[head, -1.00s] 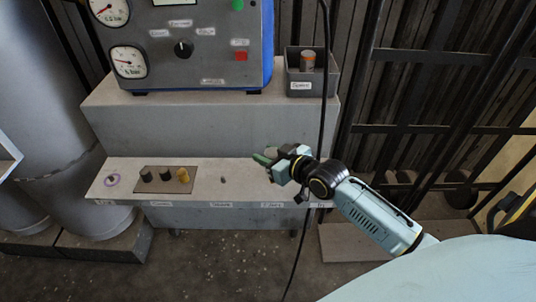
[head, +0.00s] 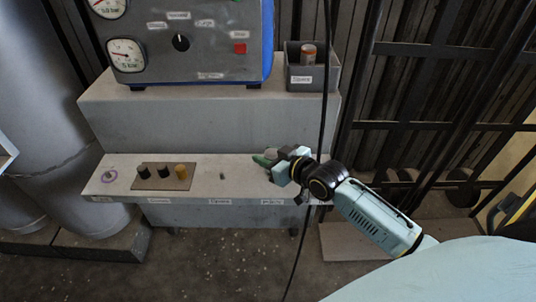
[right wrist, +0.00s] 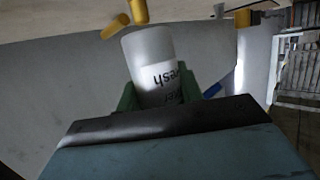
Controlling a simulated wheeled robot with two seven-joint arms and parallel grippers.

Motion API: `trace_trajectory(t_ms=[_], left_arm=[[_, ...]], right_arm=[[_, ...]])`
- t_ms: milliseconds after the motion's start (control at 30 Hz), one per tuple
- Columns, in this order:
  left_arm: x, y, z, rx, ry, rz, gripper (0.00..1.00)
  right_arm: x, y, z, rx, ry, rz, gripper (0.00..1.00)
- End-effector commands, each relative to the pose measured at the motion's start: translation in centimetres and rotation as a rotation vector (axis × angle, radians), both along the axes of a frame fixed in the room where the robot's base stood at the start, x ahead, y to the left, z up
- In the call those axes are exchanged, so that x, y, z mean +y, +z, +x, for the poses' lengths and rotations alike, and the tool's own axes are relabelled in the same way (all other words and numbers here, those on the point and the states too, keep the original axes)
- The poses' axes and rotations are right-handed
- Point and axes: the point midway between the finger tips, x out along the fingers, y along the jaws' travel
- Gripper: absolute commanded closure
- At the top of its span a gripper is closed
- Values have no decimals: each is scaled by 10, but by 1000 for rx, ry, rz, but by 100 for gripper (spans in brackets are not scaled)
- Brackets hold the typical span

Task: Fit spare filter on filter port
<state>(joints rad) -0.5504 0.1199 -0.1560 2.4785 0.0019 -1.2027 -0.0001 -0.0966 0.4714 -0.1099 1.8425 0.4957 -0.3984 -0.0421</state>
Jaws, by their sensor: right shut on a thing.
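My right gripper (head: 268,157) has green fingers and is over the right part of the lower shelf in the head view. It is shut on a pale grey-white cylinder, taken as the spare filter; only a small grey part shows there (head: 272,152). In the right wrist view the spare filter (right wrist: 151,62) stands up between the green fingers (right wrist: 168,97), with upside-down print ending in "esh". Its lower end is hidden by the gripper. I cannot make out the filter port for certain in either view. My left gripper is not in view.
A plate (head: 160,184) with two black knobs and a yellow one sits on the labelled lower shelf (head: 204,183). A grey bin (head: 300,82) holds a cylinder. A black cable (head: 324,120) hangs near my right arm.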

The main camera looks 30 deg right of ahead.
Motion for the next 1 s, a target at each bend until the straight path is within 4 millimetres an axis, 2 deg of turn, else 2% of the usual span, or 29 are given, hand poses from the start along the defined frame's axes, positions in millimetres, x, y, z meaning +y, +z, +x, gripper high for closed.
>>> trace_trajectory(t_ms=[967, 1000], left_arm=[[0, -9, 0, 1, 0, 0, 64], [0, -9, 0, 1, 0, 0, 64]], right_arm=[[0, -24, 0, -1, 0, 0, 90], [0, -24, 0, -1, 0, 0, 60]])
